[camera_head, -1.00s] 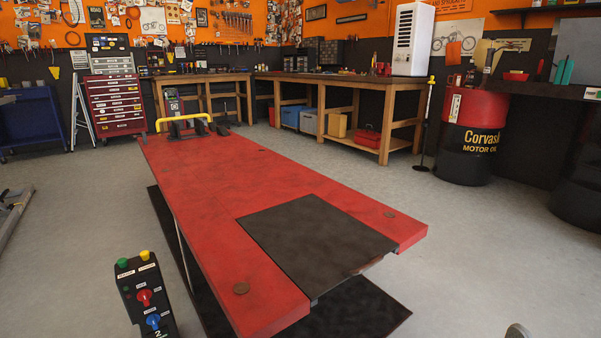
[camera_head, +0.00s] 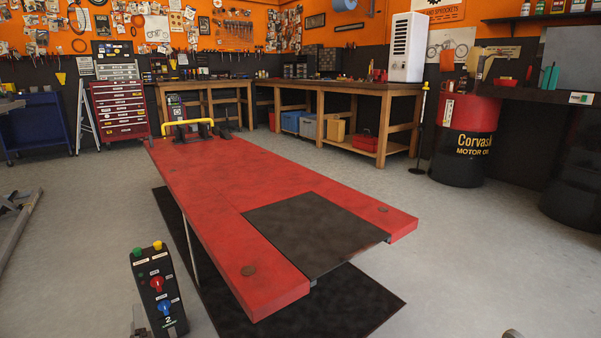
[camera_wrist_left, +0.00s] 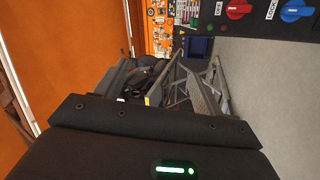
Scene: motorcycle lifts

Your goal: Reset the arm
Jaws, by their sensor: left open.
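My left gripper (camera_head: 139,322) shows only as a small grey piece at the bottom left edge of the head view, beside the control box. In the left wrist view, its dark body fills the bottom and its jaws are open, with nothing seen held. The black control box (camera_head: 159,290) has green and yellow buttons on top and red and blue knobs on its face. Its knobs also show at the top right of the left wrist view. A small grey rounded piece at the bottom right of the head view may be part of my right arm; its jaws are not visible.
A red lift platform (camera_head: 215,200) with a dark plate (camera_head: 315,232) stands over a black mat (camera_head: 365,300). A grey metal frame (camera_head: 20,225) lies at the left. Workbenches (camera_head: 350,90) and an oil drum (camera_head: 468,142) stand behind. The grey floor at right is clear.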

